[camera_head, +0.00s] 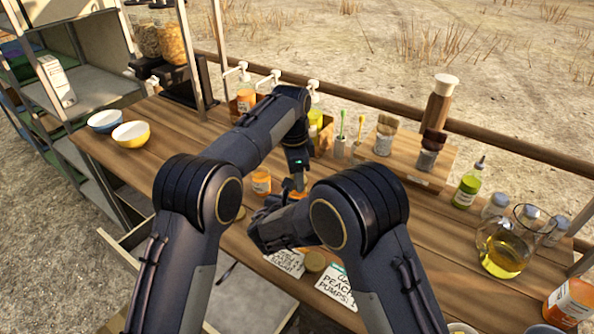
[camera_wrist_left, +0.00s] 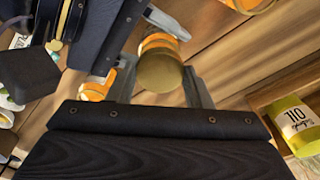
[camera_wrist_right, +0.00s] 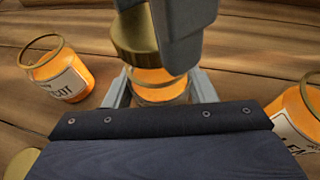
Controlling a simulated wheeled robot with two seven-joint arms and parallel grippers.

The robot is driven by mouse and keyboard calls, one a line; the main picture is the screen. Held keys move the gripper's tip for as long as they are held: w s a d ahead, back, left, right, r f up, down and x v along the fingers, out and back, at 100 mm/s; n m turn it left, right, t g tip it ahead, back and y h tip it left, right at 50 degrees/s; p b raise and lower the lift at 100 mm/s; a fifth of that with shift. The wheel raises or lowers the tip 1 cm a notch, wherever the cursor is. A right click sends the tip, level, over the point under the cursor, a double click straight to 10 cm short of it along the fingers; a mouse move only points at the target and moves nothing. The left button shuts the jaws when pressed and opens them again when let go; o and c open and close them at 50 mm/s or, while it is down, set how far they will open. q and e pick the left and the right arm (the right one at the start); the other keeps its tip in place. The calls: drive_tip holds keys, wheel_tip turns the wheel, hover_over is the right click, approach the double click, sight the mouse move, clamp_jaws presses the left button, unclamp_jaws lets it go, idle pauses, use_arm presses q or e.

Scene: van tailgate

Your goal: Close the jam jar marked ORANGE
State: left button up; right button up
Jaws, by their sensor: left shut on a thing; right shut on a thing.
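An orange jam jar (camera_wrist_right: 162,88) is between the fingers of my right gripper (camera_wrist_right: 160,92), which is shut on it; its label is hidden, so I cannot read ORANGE. A gold lid (camera_wrist_right: 134,36) is at the jar's mouth, held by my left gripper (camera_wrist_left: 160,80). The lid (camera_wrist_left: 160,70) also shows in the left wrist view, with the orange jar (camera_wrist_left: 158,42) beyond it. I cannot tell whether the lid is seated. In the head view my left gripper (camera_head: 297,185) is above the table; the right arm hides much of the jar.
An open jar with a label ending in COT (camera_wrist_right: 60,75) and another orange jar (camera_wrist_right: 296,115) flank the held one. Loose gold lids (camera_head: 315,262) and cards (camera_head: 337,288) lie in front. Bottles, brushes and a glass jug (camera_head: 503,255) stand at the right. Bowls (camera_head: 130,134) sit at left.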

use_arm(q)
drive_tip(key=shift+f, duration=0.6)
idle(0.5)
drive_tip(key=m, duration=0.6)
drive_tip(key=shift+w+f, duration=0.1)
drive_tip(key=m, duration=0.5)
drive_tip(key=shift+m+g, duration=0.3)
drive_tip(key=shift+g, duration=0.1)
drive_tip(key=m, duration=0.5)
drive_tip(key=shift+d+y, duration=0.1)
drive_tip(key=shift+y, duration=0.2)
drive_tip(key=m, duration=0.6)
drive_tip(key=o, duration=0.9)
